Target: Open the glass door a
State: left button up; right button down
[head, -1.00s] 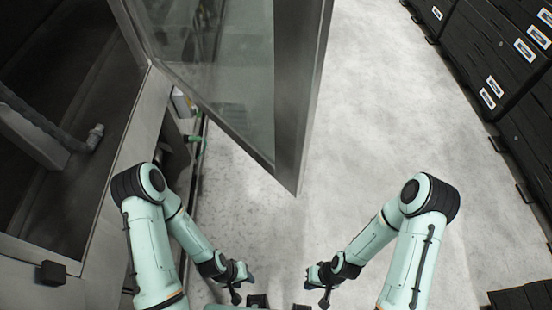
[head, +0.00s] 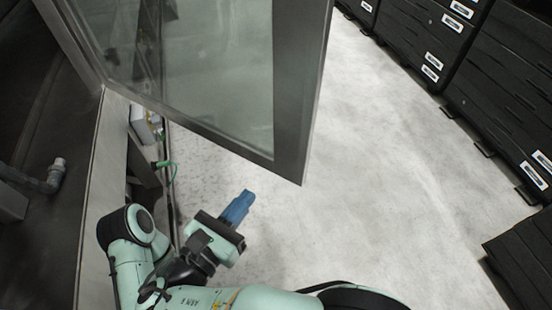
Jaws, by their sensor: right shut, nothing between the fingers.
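The glass door (head: 290,120), a clear pane in a grey metal frame, stands swung out from the washer's opening at the upper middle of the head view. Its lower corner hangs over the floor. My right gripper (head: 238,206), with blue fingers, is below the door's bottom edge, apart from it. It is shut and empty, pointing up toward the door. My right arm reaches across the bottom of the view to the left. The door's top and handle are not visible.
The washer's dark opening and grey side frame (head: 101,190) are at the left. A pale box (head: 143,122) and a green hose (head: 172,167) sit by the frame. Black crates (head: 510,90) line the right side. The pale floor (head: 380,170) between is clear.

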aim_at(287, 143)
jog(key=x, duration=0.9)
jog(key=r+x, duration=0.1)
jog(key=x, duration=0.3)
jog(key=shift+w+d, duration=0.1)
jog(key=shift+w, duration=0.2)
jog(key=shift+r+p, duration=0.1)
jog(key=shift+p, duration=0.2)
